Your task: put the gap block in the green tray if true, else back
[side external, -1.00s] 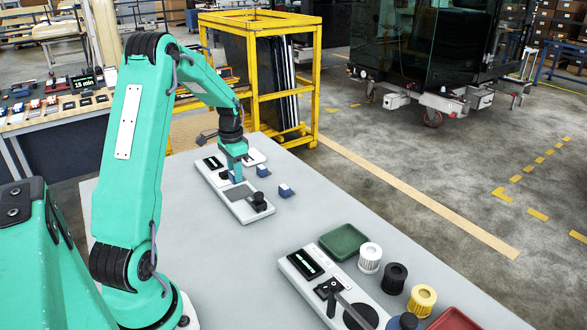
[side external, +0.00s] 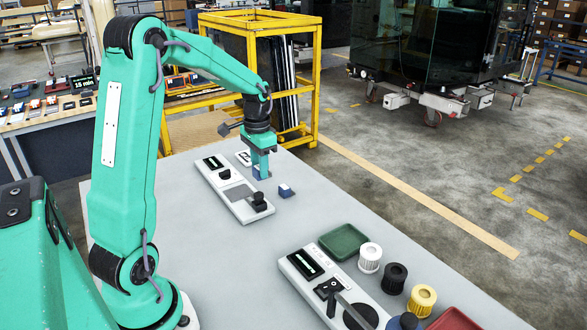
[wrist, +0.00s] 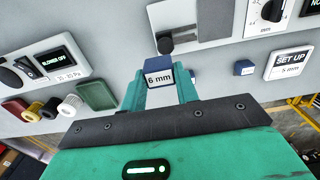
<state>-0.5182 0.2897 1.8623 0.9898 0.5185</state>
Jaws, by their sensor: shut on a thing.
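My gripper (side external: 262,168) is shut on a blue gap block (wrist: 158,76) whose white face reads "6 mm", seen between the fingertips in the wrist view. In the side view the gripper is just right of the far grey gauge fixture (side external: 236,194), above the table. The blue there by the fingertips may be the held block or a block on the table; I cannot tell. Another blue block (side external: 286,190) lies on the table by the fixture's knob. The green tray (side external: 343,243) stands empty further right; it also shows in the wrist view (wrist: 97,96).
A blue block (wrist: 243,67) lies by a "SET UP 5 mm" sign (wrist: 290,63). A near fixture (side external: 320,285) with a display and handle stands before the green tray. White, black and yellow filters (side external: 422,300) and a red tray (side external: 455,320) lie to the right. The mid-table is clear.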

